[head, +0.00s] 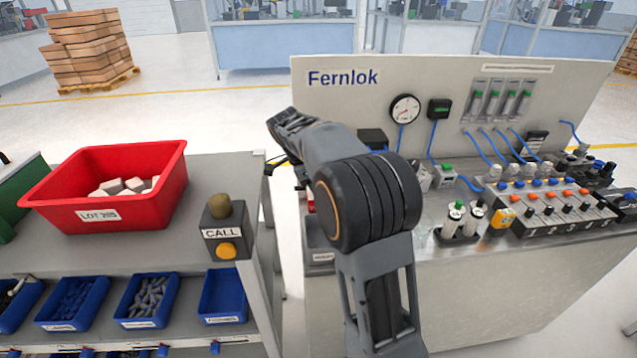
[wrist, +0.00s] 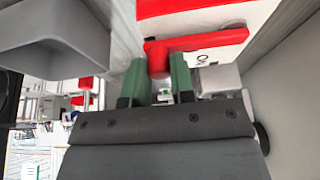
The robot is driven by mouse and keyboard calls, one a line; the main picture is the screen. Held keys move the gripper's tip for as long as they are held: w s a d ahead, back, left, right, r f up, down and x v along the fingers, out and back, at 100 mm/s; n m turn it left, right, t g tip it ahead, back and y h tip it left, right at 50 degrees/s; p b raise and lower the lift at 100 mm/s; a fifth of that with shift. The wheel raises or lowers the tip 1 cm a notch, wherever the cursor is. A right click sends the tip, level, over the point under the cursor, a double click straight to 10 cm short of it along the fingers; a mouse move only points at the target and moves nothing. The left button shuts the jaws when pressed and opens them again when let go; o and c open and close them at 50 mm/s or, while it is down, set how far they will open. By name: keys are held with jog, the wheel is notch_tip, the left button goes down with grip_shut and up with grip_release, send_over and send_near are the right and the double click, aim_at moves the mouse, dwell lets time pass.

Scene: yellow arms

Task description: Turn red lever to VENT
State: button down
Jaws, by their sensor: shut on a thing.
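In the wrist view the red lever (wrist: 157,50) lies between the two green fingertips of my gripper (wrist: 158,64), which is shut on it. Part of the lever extends right, in front of a white plate (wrist: 222,53) with partly readable dark lettering. A red band (wrist: 190,7) borders the plate at the top. I cannot read VENT or tell which mark the lever points to. In the head view my own arm hides the gripper and lever; a small red patch (head: 311,202) shows beside it at the bench's left end.
The Fernlok bench (head: 460,270) carries a gauge (head: 405,109), blue hoses and several valves on the right. A cart on the left holds a red bin (head: 70,205) and a CALL button box (head: 225,232). A narrow gap separates them. A grey tray (wrist: 55,40) is close in the wrist view.

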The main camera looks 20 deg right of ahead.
dwell(0.4)
jog(key=c, duration=1)
grip_release()
jog(key=shift+o, duration=0.2)
jog(key=shift+r, duration=0.1)
jog(key=p+v, duration=0.2)
jog(key=v, duration=1.1)
jog(key=shift+r+p, duration=0.3)
jog(key=shift+w+a, duration=0.1)
